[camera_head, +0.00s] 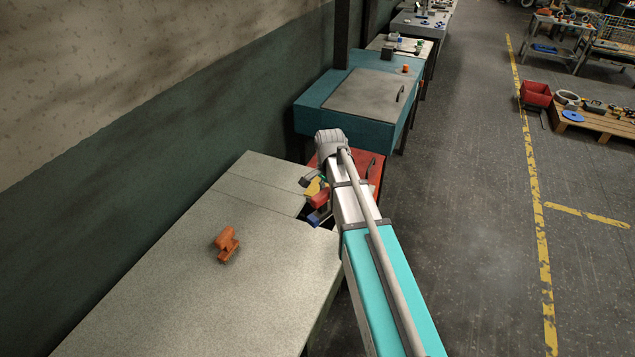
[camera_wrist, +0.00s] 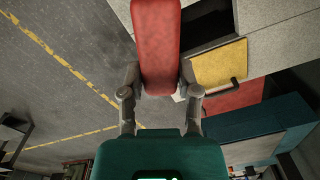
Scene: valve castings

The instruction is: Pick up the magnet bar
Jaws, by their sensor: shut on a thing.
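The magnet bar, a long red block with rounded edges (camera_wrist: 158,40), fills the space between the fingers of my gripper (camera_wrist: 160,82) in the wrist view. In the head view a red piece (camera_head: 320,199) shows beside my arm, over the right edge of the near bench. My arm hides most of the gripper there.
The near pale bench (camera_head: 190,290) holds an orange casting (camera_head: 227,243). A dark opening lies at its right edge, by a yellow panel (camera_wrist: 218,62). A red cabinet (camera_head: 374,166) and a teal bench (camera_head: 345,118) stand beyond. The floor (camera_head: 475,200) to the right is clear.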

